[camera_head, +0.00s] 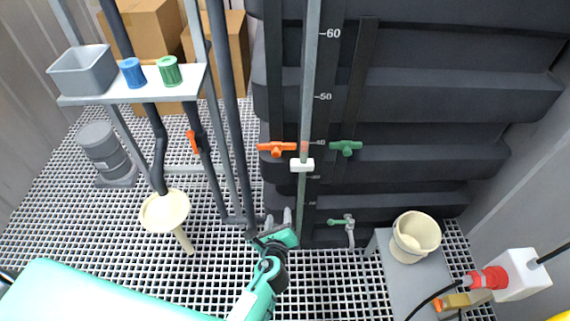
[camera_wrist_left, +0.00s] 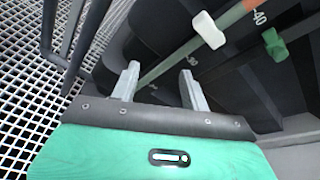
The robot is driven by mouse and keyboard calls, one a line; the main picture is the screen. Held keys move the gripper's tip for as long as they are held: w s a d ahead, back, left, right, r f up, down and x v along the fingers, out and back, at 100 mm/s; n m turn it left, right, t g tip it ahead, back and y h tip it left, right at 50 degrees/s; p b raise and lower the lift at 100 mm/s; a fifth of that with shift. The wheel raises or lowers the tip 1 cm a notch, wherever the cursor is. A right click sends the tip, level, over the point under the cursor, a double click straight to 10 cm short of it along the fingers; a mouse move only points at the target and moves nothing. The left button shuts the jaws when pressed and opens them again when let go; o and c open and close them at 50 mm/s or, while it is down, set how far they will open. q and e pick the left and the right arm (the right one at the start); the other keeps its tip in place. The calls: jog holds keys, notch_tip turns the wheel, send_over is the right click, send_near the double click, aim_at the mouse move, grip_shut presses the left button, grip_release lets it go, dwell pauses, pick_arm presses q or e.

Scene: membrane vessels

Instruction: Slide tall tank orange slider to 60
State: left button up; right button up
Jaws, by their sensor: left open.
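The tall dark tank (camera_head: 420,95) has a scale marked 60, 50 and 40 from the top down. The orange slider (camera_head: 277,149) sits on the left dark rail, about level with the 40 mark. A green slider (camera_head: 345,148) is on the right rail at a similar height; it also shows in the wrist view (camera_wrist_left: 275,45). A white block (camera_head: 302,165) sits on the central pole just below 40. My left gripper (camera_head: 279,217) is open and empty, below the orange slider and apart from it. In the wrist view the orange slider cannot be made out.
The central pole (camera_wrist_left: 165,66) crosses between my open fingers' directions in the wrist view. A green-handled valve (camera_head: 347,226) is low on the tank. Left stand a shelf (camera_head: 140,95) with cups, pipes and a cream funnel (camera_head: 164,209). A cream pot (camera_head: 414,237) stands right.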

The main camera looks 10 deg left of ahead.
pick_arm(q)
notch_tip(320, 180, up, 12)
jog(key=w+m+t+y, duration=0.1)
jog(key=m+t+y, duration=0.1)
jog(key=m+t, duration=0.1)
send_near(276, 155)
jog(key=w, duration=0.3)
jog(key=x, duration=0.6)
jog(key=shift+w+a+b, duration=0.3)
jog(key=shift+a+b, duration=0.1)
jog(key=shift+a, duration=0.05)
jog(key=shift+w+a, duration=0.15)
jog(key=shift+w, duration=0.35)
jog(key=shift+c, duration=1.1)
grip_shut()
pick_arm(e)
jog(key=shift+w+d+r, duration=0.15)
jog(key=shift+w+r, duration=0.05)
jog(key=shift+r, duration=0.4)
pick_arm(q)
jog(key=shift+r, duration=0.1)
pick_arm(e)
jog(key=shift+w, duration=0.1)
